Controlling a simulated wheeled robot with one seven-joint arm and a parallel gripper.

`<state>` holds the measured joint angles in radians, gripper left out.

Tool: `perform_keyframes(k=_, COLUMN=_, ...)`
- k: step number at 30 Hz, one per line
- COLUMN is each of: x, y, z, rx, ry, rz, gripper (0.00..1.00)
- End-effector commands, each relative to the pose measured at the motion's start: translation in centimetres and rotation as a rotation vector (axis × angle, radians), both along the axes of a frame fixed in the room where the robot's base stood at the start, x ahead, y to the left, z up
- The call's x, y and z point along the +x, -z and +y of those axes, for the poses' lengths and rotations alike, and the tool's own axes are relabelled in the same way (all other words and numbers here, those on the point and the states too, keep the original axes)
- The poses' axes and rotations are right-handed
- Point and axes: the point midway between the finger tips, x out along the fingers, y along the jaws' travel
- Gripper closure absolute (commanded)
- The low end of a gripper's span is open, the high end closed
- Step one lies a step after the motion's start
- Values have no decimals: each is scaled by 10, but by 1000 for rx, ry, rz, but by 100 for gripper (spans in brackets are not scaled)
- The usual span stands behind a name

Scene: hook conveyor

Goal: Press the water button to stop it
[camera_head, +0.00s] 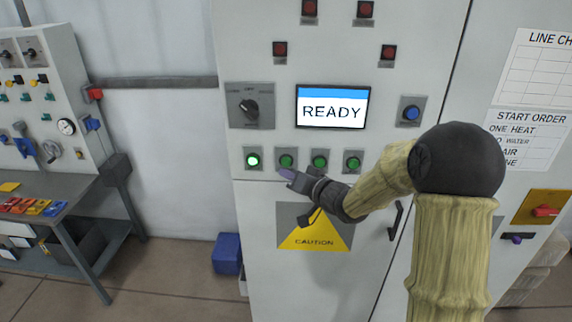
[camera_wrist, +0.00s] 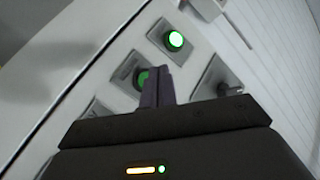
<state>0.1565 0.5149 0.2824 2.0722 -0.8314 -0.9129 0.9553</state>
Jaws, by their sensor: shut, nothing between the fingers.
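A row of several green buttons runs across the grey cabinet below the screen. The leftmost button (camera_head: 253,160) glows bright green; it also shows lit in the wrist view (camera_wrist: 175,39). The second button (camera_head: 287,160) is a duller green; I cannot read a label naming it as water. My gripper (camera_head: 285,174) is shut and empty, its fingertips just below and in front of this second button. In the wrist view the fingers (camera_wrist: 157,87) partly cover the second button (camera_wrist: 142,78). I cannot tell whether they touch it.
The screen (camera_head: 332,107) reads READY. A black rotary knob (camera_head: 250,108) is left of it and a blue button (camera_head: 411,113) right. A START ORDER sheet (camera_head: 530,135) hangs at right.

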Motion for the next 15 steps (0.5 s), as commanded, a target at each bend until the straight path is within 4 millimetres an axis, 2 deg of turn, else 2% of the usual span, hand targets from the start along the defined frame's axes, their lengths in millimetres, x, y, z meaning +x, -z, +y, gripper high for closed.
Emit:
perform_keyframes(k=9, x=-25, y=1, z=1, rx=-2, ry=0, rz=0, gripper=100)
perform_keyframes(k=15, x=-28, y=0, z=1, rx=0, ry=0, rz=0, gripper=100)
